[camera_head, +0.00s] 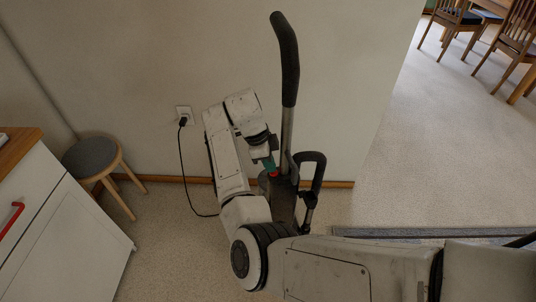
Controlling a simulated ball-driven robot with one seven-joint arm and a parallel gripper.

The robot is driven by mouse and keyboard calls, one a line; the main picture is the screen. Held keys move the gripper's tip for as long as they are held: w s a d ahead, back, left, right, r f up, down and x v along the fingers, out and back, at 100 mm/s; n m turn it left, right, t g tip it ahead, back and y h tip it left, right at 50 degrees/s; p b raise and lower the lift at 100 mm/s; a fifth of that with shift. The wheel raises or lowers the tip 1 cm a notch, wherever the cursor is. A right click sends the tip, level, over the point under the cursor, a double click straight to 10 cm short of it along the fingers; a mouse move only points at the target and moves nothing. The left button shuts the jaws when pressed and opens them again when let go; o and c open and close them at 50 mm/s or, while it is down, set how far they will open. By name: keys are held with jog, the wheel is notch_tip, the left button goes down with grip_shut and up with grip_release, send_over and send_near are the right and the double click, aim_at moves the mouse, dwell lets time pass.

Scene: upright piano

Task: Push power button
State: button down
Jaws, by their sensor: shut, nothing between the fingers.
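An upright machine like a vacuum cleaner, with a long black handle (286,60) and a dark body (284,203), stands near the wall in the head view. A small red button (274,174) shows on top of its body, at the foot of the metal tube. My gripper (269,163), with teal parts, points down just above the red button, left of the tube. The gripper is shut and empty. I cannot tell whether its tips touch the button. My white arm hides the lower part of the machine.
A black cord runs from a wall outlet (183,115) to the floor. A round stool (92,157) and a white cabinet (62,245) stand at left. A black side handle (313,172) is close right of the button. Open floor and chairs (455,22) lie at right.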

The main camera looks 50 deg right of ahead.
jog(key=shift+f, duration=0.3)
